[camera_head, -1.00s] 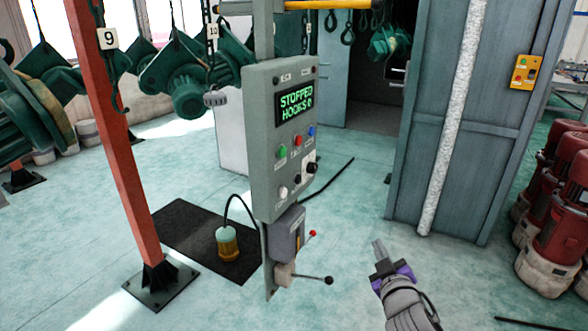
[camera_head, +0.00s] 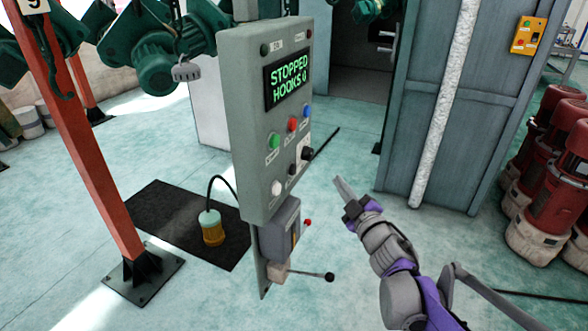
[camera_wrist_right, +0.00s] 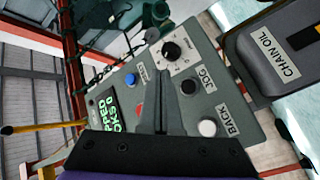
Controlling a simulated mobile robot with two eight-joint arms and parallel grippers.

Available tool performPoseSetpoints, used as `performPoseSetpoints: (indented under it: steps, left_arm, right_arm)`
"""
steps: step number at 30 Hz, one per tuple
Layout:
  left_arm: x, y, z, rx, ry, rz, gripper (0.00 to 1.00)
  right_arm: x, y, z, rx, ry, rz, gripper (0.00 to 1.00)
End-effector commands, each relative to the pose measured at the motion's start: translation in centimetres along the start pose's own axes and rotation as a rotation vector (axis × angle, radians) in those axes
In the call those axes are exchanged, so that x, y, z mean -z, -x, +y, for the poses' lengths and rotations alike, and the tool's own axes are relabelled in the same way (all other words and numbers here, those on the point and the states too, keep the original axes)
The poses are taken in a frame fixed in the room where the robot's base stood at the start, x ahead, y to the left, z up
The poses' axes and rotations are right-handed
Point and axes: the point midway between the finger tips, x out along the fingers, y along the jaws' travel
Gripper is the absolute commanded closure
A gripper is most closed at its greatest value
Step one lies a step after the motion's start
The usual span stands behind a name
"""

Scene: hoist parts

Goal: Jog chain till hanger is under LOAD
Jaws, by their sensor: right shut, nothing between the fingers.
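The grey control panel (camera_head: 250,130) stands mid-view; its green display (camera_head: 288,78) reads STOPPED and HOOKS, with a last character like 0. It has green (camera_head: 274,141), red (camera_head: 292,124) and blue (camera_head: 307,111) buttons and a black knob (camera_head: 307,153). In the right wrist view, the black button marked JOG (camera_wrist_right: 188,87) sits between the knob (camera_wrist_right: 172,51) and the white BACK button (camera_wrist_right: 207,128). My right gripper (camera_head: 340,182) is shut and empty, right of the panel, apparently not touching it. A hanger tag (camera_head: 33,5) shows at top left. No LOAD sign is readable. My left gripper is out of view.
A red post (camera_head: 85,140) stands left of the panel. Green hoist parts (camera_head: 155,60) hang behind it. A lever (camera_head: 305,274) sticks out below the panel. A grey cabinet (camera_head: 480,110) and red machines (camera_head: 545,170) stand at right. A black mat (camera_head: 165,215) lies on the floor.

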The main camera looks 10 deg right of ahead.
Motion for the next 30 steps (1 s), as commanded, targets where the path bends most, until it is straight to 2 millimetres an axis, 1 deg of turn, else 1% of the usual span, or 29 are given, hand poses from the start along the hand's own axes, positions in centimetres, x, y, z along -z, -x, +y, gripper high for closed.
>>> performPoseSetpoints:
  steps: [5,8,15,21,25,30]
  left_arm:
    - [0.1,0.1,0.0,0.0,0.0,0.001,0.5]
    - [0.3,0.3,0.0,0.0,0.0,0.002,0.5]
    - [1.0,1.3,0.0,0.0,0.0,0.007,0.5]
    - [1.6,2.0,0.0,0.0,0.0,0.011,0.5]
    - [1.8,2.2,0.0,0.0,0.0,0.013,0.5]
    - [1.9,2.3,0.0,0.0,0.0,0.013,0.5]
  right_arm:
    - [0.3,-0.4,-0.2,0.0,0.0,0.001,1.0]
    - [0.9,-1.1,-0.7,0.001,-0.001,0.002,1.0]
    - [2.7,-3.5,-2.3,0.0,-0.003,0.002,1.0]
    - [3.9,-5.2,-3.5,-0.001,-0.002,0.002,1.0]
    - [4.3,-5.8,-4.1,0.0,0.0,0.0,1.0]
    - [4.5,-6.1,-4.4,0.0,0.0,-0.001,1.0]
